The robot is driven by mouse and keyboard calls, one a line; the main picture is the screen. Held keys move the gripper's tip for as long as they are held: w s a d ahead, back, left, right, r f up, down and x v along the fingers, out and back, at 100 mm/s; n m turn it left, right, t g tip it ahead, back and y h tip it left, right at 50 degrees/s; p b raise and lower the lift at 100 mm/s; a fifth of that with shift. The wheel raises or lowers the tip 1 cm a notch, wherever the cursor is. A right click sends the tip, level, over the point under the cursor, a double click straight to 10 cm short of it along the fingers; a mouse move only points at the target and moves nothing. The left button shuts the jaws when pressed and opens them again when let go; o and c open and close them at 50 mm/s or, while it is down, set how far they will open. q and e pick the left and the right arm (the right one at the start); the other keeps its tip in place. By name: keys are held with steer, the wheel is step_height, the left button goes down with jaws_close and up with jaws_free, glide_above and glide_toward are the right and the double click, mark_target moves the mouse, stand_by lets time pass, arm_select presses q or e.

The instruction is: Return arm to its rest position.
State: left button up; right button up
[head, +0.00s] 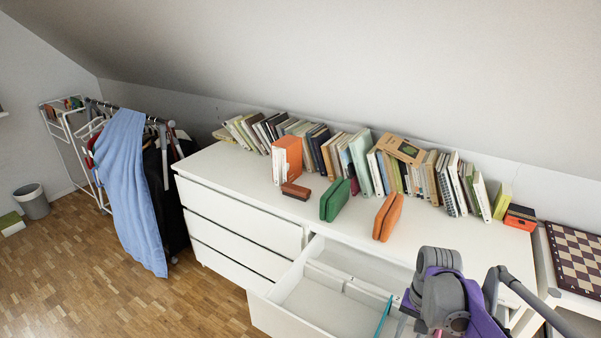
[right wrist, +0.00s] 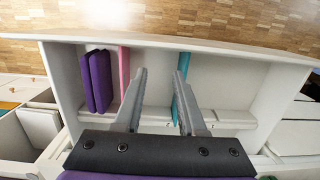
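My right arm (head: 445,295), grey and purple, reaches over the right part of an open white drawer (head: 290,292) in the head view. In the right wrist view my right gripper (right wrist: 161,72) is open, its two grey fingers apart above the drawer. Nothing shows held between them. A thin teal item (right wrist: 180,88) stands in the drawer close to the right fingertip and partly behind it; the head view shows it too (head: 384,316). Two purple items (right wrist: 98,82) and a pink item (right wrist: 124,72) are left of the fingers. My left gripper is not in view.
The white dresser top (head: 235,165) carries a row of books (head: 330,155), a green item (head: 335,199) and an orange item (head: 387,216). A chessboard (head: 577,255) lies at the right. A clothes rack (head: 160,122) stands left. The wooden floor (head: 95,280) at front left is clear.

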arm_select(q)
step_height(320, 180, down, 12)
steer(key=b, duration=1)
arm_select(e)
steer(key=s+a+f+n+t, duration=0.3)
steer(key=s+a+f, duration=0.1)
steer(key=s+f, duration=0.4)
steer(key=s+a+f+n+t, duration=0.25)
steer(key=s+f, duration=0.25)
steer(key=s, duration=0.5)
arm_select(q)
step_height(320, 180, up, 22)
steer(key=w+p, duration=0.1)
steer(key=p, duration=1.7)
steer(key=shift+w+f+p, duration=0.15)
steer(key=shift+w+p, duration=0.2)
arm_select(e)
step_height(320, 180, up, 21)
steer(key=w, duration=0.1)
steer(key=shift+w+a+n+t+h, duration=0.35)
steer(key=shift+a+h, duration=0.05)
